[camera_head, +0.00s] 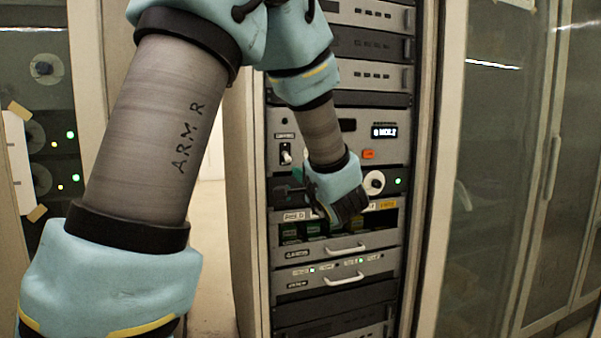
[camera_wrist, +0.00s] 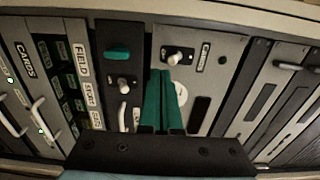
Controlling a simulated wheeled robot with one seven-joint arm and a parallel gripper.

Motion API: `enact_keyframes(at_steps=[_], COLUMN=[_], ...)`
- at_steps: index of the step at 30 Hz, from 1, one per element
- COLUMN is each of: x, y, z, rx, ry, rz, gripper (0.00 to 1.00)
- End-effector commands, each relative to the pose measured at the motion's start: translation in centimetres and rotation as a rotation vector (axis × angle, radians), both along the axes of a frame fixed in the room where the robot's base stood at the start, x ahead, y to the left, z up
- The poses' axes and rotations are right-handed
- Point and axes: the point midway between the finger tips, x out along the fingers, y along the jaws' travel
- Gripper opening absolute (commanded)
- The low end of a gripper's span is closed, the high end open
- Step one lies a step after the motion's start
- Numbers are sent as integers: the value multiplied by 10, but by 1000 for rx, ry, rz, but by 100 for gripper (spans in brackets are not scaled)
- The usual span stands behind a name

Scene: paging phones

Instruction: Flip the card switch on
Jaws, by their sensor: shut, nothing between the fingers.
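The card slots (camera_head: 312,230) and drawers with protruding handles (camera_head: 344,279) lie below my wrist. A glass-doored cabinet (camera_head: 500,150) stands at the right.

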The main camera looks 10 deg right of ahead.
Motion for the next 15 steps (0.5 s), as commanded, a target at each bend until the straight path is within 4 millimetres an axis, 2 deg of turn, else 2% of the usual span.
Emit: enact_keyframes(at_steps=[8, 10, 15], x=[33, 41, 57], y=[5, 6, 8], z=[2, -5, -4], rx=[4, -1, -1], ry=[3, 1, 1], rz=[3, 2, 3], gripper=[0, 0, 0])
